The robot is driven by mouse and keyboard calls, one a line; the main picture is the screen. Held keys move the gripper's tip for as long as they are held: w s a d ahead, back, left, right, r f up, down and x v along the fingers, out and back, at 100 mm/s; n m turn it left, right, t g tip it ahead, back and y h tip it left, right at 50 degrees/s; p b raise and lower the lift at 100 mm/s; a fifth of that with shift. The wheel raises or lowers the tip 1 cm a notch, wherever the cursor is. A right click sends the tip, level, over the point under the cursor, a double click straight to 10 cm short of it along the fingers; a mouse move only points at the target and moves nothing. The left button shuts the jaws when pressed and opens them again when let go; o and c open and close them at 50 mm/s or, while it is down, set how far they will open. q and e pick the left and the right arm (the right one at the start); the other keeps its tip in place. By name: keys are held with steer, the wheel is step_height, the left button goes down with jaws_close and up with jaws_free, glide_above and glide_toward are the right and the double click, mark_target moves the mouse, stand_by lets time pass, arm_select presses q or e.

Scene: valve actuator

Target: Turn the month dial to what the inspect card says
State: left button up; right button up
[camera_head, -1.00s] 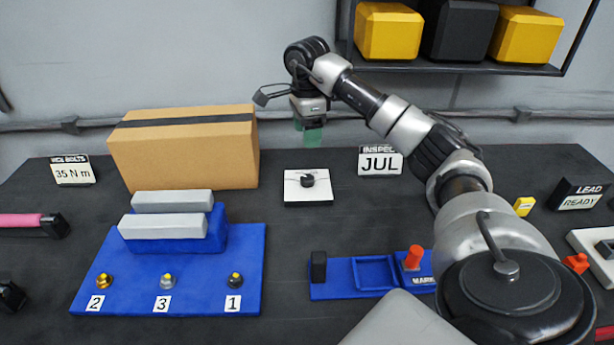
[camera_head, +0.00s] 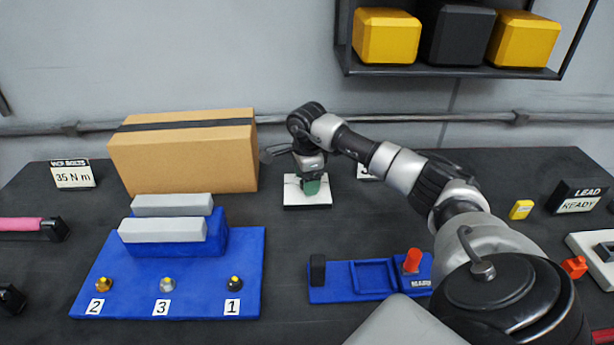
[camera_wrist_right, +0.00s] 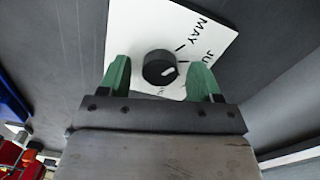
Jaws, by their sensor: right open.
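The month dial is a round black knob (camera_wrist_right: 157,67) on a white plate (camera_wrist_right: 165,22), seen in the right wrist view. "MAY" and part of a "JU…" label show; a white mark sits on the knob's right side, but which month it points to is unclear. My right gripper (camera_wrist_right: 160,72) is open, with one green finger on each side of the knob; contact cannot be told. In the head view, the right gripper (camera_head: 312,186) hides the knob above the plate (camera_head: 294,197). The inspect card (camera_head: 367,173) is mostly hidden behind my right arm. My left gripper is out of view.
A cardboard box (camera_head: 185,160) stands left of the plate. A blue base (camera_head: 250,270) with grey bars is front left, and a blue tray (camera_head: 340,285) with a red peg is in front. A shelf (camera_head: 450,70) with bins hangs behind. Dark tabletop is clear around the plate.

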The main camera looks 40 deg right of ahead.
steer(key=shift+f, duration=0.15)
steer(key=c, duration=0.9)
